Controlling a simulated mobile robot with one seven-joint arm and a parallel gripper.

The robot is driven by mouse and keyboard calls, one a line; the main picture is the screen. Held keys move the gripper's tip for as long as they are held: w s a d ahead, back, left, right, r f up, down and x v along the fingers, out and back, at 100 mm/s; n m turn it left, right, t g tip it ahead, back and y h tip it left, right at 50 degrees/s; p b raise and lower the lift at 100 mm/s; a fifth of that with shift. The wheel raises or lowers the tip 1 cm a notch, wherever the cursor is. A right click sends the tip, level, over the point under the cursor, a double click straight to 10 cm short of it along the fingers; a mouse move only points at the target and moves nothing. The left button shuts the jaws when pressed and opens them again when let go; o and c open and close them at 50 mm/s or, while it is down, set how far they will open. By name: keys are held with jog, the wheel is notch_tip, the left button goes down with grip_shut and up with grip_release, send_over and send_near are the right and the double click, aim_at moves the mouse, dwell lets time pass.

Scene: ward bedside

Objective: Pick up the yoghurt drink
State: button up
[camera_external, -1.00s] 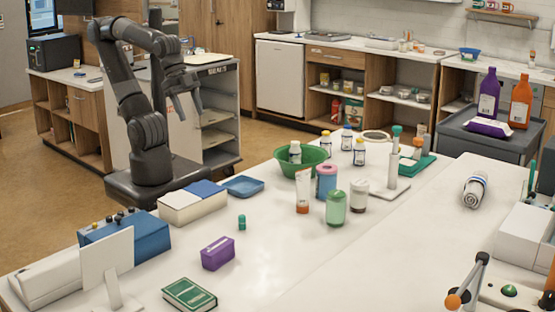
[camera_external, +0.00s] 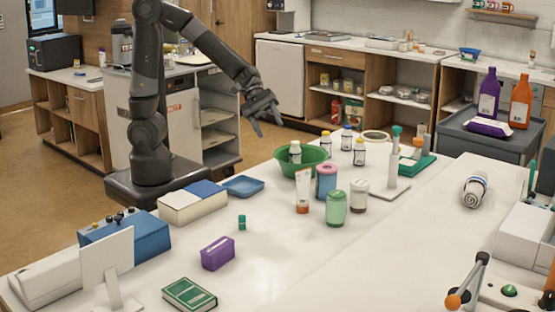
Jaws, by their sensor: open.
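I cannot tell for sure which item is the yoghurt drink. A small white bottle with a dark cap (camera_external: 295,153) stands upright in a green bowl (camera_external: 309,170) on the white table. Behind and right of the bowl stand a yellow-capped bottle (camera_external: 326,145), a blue-capped bottle (camera_external: 347,139) and another small labelled bottle (camera_external: 360,153). My gripper (camera_external: 269,128) is open and empty. It is in the air, up and left of the green bowl in the picture, fingers angled downward, touching nothing.
In front of the bowl stand a white-and-orange tube (camera_external: 303,192), a pink-and-blue canister (camera_external: 326,181), a green jar (camera_external: 336,208) and a white jar (camera_external: 359,195). A blue tray (camera_external: 243,186) lies left of the bowl.

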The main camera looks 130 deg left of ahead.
jog(key=s+a+f+n+t+y, duration=0.1)
jog(key=a+f+n+t+y, duration=0.3)
jog(key=a+n, duration=0.95)
jog(key=n+g+y, duration=0.3)
jog(key=n+y, duration=0.4)
jog(key=y, duration=0.2)
send_near(326, 145)
notch_tip(326, 145, up, 2)
jog(key=a, duration=0.3)
jog(key=x, duration=0.9)
jog(key=shift+w+a+r, duration=0.1)
jog(key=shift+w+r, duration=0.05)
jog(key=shift+w, duration=0.35)
jog(key=c, duration=1)
